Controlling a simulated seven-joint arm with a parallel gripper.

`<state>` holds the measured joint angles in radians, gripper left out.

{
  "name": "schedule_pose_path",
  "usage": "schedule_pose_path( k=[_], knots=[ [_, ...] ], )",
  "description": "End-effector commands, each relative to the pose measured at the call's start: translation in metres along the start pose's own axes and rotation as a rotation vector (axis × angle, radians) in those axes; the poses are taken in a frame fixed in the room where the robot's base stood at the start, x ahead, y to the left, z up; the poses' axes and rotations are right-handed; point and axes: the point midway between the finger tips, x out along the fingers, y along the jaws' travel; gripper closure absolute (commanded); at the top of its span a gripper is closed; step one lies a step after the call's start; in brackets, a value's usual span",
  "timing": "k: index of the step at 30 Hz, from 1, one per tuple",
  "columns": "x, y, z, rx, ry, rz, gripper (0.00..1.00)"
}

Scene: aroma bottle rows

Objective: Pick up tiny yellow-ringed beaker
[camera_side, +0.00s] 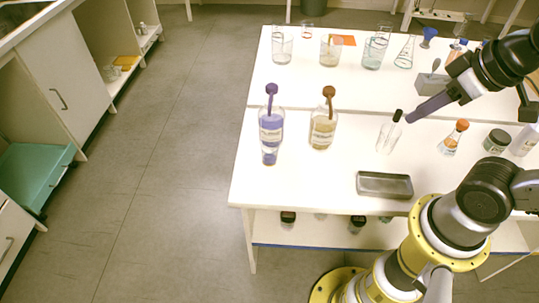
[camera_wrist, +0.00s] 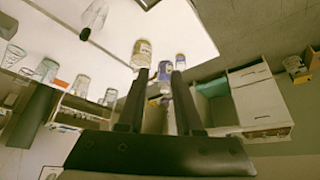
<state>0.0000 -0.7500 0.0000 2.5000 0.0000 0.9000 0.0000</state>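I cannot make out a yellow ring on any vessel. A small purple-tinted vessel (camera_side: 269,157) stands just in front of the purple bottle (camera_side: 271,127) at the table's left; a small vessel also shows in the wrist view (camera_wrist: 180,60). At the back stand clear beakers, one at left (camera_side: 282,50), one with a brownish item in it (camera_side: 330,52), and a small one with a reddish rim (camera_side: 306,31). My gripper (camera_side: 408,119) is raised over the table's right half, beside a black-capped bottle. In the wrist view my gripper (camera_wrist: 158,73) has its fingers apart, with nothing held between them.
An amber bottle (camera_side: 323,132) stands right of the purple one. A black-capped clear bottle (camera_side: 388,137), a metal tray (camera_side: 384,185), an orange-topped flask (camera_side: 450,142) and a dark-lidded jar (camera_side: 496,141) stand rightward. The table (camera_side: 335,171) is bare left of the tray.

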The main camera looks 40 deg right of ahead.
Motion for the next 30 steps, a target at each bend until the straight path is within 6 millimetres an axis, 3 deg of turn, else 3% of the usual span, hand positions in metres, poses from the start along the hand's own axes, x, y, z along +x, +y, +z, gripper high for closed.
schedule_pose_path(
  k=[1, 5, 16, 20, 23, 26, 30],
  knots=[
    [0.000, 0.000, 0.000, 0.000, 0.000, 0.000, 0.55],
    [0.000, 0.000, 0.000, 0.000, 0.000, 0.000, 0.33],
    [-0.001, -0.001, -0.007, -0.038, 0.030, -0.003, 0.33],
    [-0.008, -0.007, -0.054, -0.107, 0.134, -0.023, 0.33],
    [0.004, -0.015, -0.097, -0.166, 0.168, -0.045, 0.33],
    [0.032, -0.025, -0.138, -0.220, 0.177, -0.069, 0.33],
    [0.093, -0.041, -0.178, -0.283, 0.156, -0.099, 0.33]
  ],
)
